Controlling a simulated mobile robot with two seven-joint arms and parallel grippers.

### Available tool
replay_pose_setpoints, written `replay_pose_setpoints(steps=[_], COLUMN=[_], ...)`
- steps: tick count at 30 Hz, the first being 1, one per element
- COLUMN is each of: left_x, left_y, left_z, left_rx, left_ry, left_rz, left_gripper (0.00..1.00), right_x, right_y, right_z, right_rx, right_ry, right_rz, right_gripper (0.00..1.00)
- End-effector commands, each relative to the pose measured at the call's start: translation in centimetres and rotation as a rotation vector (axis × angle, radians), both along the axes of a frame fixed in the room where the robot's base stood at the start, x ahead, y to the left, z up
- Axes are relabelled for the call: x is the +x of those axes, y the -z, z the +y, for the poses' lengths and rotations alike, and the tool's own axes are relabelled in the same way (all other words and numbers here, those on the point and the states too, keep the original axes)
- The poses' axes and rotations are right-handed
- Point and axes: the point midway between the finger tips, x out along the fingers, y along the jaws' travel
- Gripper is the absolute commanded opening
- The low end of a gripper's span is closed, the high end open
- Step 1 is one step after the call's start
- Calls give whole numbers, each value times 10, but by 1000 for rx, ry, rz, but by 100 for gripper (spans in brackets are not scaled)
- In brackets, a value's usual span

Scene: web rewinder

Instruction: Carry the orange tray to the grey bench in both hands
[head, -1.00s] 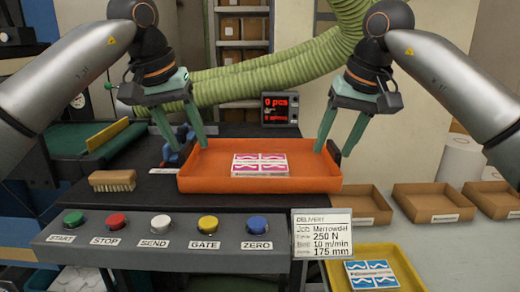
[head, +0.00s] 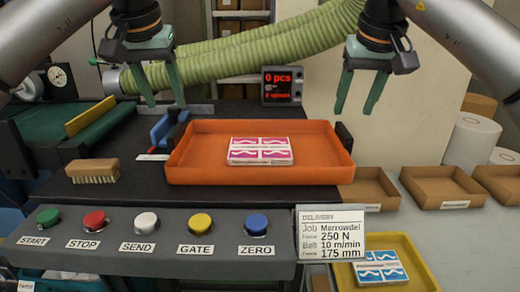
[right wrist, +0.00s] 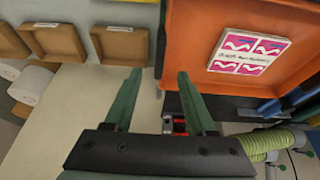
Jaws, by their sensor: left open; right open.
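The orange tray (head: 260,174) stands level on the dark worktop, holding a pack of pink-and-white cards (head: 260,151). A dark handle shows at its right end. My left gripper (head: 162,104) is open and empty, above and behind the tray's left end. My right gripper (head: 354,110) is open and empty, above its right end. In the right wrist view, the right fingers (right wrist: 159,74) are apart beside the tray (right wrist: 200,40), with nothing between them. A pale grey surface (head: 415,235) at the lower right looks like the grey bench.
Cardboard trays (head: 445,186) and a yellow tray (head: 343,277) with a blue pack occupy the pale surface; bare room lies between them. A brush (head: 93,170), button panel (head: 150,258), delivery sign (head: 331,234) and display (head: 282,86) surround the orange tray. A green hose (head: 230,55) runs behind.

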Motion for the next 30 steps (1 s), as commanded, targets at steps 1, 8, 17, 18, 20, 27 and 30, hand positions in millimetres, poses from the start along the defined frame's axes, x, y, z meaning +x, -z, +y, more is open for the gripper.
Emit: replay_pose_setpoints(steps=[1, 8, 17, 18, 20, 27, 30], left_x=[4, 21, 34, 35, 36, 36, 36], left_y=[11, 52, 84, 85, 87, 88, 88], left_z=[1, 0, 0, 0, 0, 0, 0], left_rx=[1, 1, 0, 0, 0, 0, 0], left_ry=[-1, 0, -1, -1, -1, -1, -1], left_rz=[4, 3, 1, 1, 0, 0, 0], left_gripper=[56, 56, 56, 56, 56, 56, 51], right_x=[4, 21, 35, 35, 36, 37, 36], right_y=[11, 52, 84, 85, 87, 88, 88], right_z=[-1, -1, 0, 0, 0, 0, 0], right_rx=[-1, 1, 0, 0, 1, 1, 1], right_ry=[1, 2, 1, 1, 1, 1, 1], right_rz=[3, 3, 1, 0, 0, 0, 0], right_gripper=[56, 56, 56, 56, 56, 56, 51])
